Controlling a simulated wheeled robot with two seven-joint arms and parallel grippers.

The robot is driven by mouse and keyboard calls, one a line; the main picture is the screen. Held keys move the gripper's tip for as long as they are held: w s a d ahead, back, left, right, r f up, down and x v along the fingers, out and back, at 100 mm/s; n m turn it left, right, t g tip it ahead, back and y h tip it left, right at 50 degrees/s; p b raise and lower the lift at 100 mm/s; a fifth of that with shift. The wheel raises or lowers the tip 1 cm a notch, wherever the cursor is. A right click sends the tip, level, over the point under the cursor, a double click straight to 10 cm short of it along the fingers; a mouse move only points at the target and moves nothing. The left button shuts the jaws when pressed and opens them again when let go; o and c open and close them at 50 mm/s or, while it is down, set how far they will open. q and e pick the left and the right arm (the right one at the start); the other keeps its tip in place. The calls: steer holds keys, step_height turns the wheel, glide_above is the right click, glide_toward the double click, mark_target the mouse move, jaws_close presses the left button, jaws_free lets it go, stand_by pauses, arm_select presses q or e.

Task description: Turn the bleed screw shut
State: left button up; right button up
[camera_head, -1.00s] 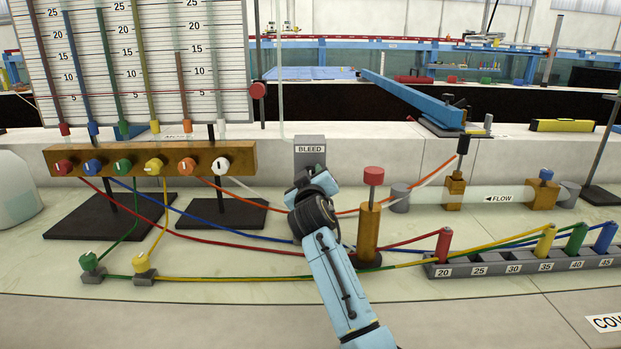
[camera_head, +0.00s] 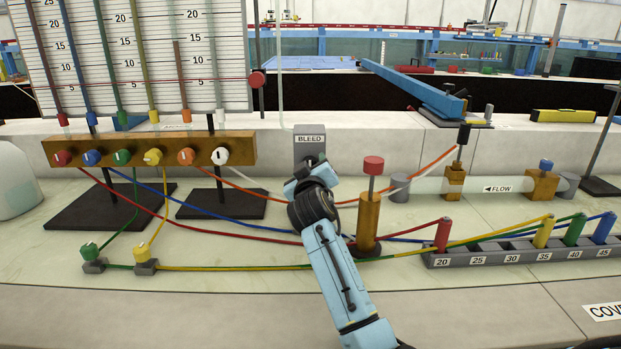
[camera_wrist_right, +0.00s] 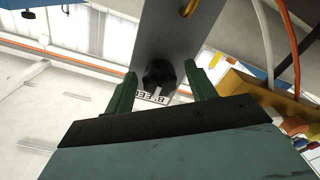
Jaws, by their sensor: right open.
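The grey bleed block (camera_head: 309,143) with its "BLEED" label stands against the white ledge in the middle of the head view. Its dark screw knob (camera_wrist_right: 159,75) shows in the right wrist view, with a pale mark on it. My right gripper (camera_wrist_right: 158,88) is open, with one green finger on each side of the knob and gaps visible. In the head view my right gripper (camera_head: 314,168) is at the front of the block, and my wrist hides most of the knob. My left gripper is not in view.
A brass post with a red cap (camera_head: 373,165) stands close to the right of my arm. The wooden valve manifold (camera_head: 150,149) is to the left. Coloured tubes (camera_head: 215,226) cross the bench behind my arm. A numbered grey rack (camera_head: 520,252) sits at the right.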

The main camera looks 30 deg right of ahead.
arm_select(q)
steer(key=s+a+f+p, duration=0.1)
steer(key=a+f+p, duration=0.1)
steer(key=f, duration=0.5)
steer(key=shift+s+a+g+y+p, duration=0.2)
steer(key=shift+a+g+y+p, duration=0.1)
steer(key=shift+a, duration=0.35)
arm_select(e)
steer(key=v, duration=1.2)
steer(key=shift+s+a, duration=0.25)
steer(key=shift+s, duration=0.05)
